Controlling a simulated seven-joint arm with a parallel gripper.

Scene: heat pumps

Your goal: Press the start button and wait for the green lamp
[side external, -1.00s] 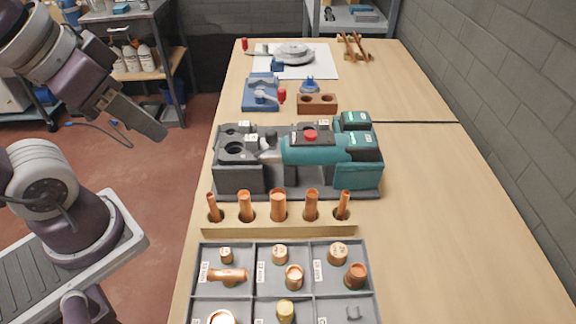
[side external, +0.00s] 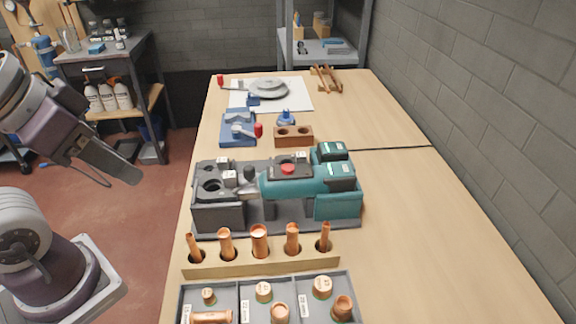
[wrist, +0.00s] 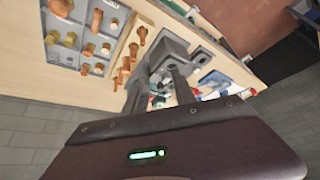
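The teal machine (side external: 290,184) sits in a dark grey base (side external: 275,226) on the wooden table. A red button (side external: 288,168) shows on its dark top panel. Small green displays show on its two teal end blocks (side external: 337,204); I cannot tell whether either is a lamp. My gripper (side external: 132,176) is left of the table, apart from the machine and touching nothing. In the wrist view my gripper (wrist: 160,80) shows two dark fingers with a gap between them, empty. The red button cannot be made out there.
A wooden rack (side external: 262,262) of copper tubes and a grey compartment tray (side external: 255,300) with fittings stand in front of the machine. Behind it are a brown block (side external: 293,136), a blue vise (side external: 238,128) and a white sheet (side external: 300,98). The table's right side is clear.

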